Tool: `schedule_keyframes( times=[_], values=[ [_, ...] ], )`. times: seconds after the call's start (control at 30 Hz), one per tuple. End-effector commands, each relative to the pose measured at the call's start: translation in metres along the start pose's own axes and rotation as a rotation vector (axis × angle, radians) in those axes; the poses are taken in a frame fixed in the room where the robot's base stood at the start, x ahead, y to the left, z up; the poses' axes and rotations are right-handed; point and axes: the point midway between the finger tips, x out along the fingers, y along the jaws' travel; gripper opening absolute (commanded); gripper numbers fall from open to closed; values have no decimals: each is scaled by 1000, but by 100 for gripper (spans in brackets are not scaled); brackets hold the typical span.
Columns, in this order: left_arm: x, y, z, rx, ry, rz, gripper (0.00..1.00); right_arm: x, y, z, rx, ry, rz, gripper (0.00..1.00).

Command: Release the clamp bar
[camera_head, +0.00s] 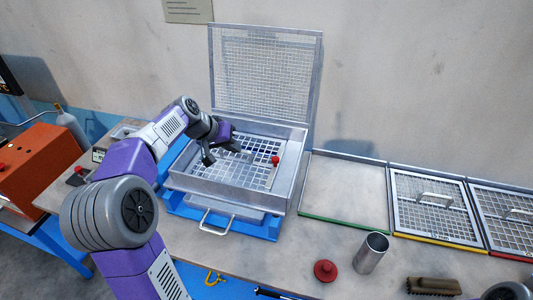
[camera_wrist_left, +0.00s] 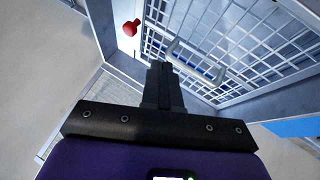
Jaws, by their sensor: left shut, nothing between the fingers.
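A red knob (camera_head: 275,160) sits on a flat grey metal strip, which looks like the clamp bar, at the right side inside the open sieve box (camera_head: 290,185). In the left wrist view the red knob (camera_wrist_left: 131,27) stands at the upper left, beside the mesh. A sieve frame (camera_head: 232,165) with a wire grid and a handle (camera_wrist_left: 195,62) lies in the box. My left gripper (camera_head: 238,150) is over the grid, left of the knob and apart from it. Its fingers (camera_wrist_left: 162,85) are shut and empty. My right gripper is not in view.
The mesh lid (camera_head: 265,70) stands raised at the back of the box. To the right are an empty green-edged bay (camera_head: 345,190) and framed sieves with handles (camera_head: 435,205). A metal cup (camera_head: 370,252), red knobbed piece (camera_head: 325,270) and brush (camera_head: 433,286) stand in front.

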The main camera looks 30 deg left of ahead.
Motion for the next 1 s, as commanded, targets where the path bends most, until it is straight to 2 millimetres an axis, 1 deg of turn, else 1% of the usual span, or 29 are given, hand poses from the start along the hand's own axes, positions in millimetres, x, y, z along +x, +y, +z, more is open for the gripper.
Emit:
schedule_keyframes(
  times=[0.17, 0.27, 0.37, 0.6, 0.73, 0.8, 0.83, 1.0],
  values=[
    [3, 0, 0, 0, -2, 0, 0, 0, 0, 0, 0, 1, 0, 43],
    [12, 0, 1, 0, -2, 1, 0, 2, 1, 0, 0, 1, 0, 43],
    [28, 0, 2, 0, -5, 1, 0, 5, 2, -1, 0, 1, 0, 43],
    [81, 0, 2, 0, -6, 2, 0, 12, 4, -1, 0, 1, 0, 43],
    [106, 0, 1, 1, -3, 1, 0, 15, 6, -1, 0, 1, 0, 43],
    [109, 15, 0, 5, -2, 3, 0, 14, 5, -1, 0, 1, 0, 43],
    [110, 19, 0, 5, -2, 3, 0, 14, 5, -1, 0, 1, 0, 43],
    [118, 32, 0, 2, -1, 1, 0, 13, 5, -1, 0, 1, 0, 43]
  ],
)
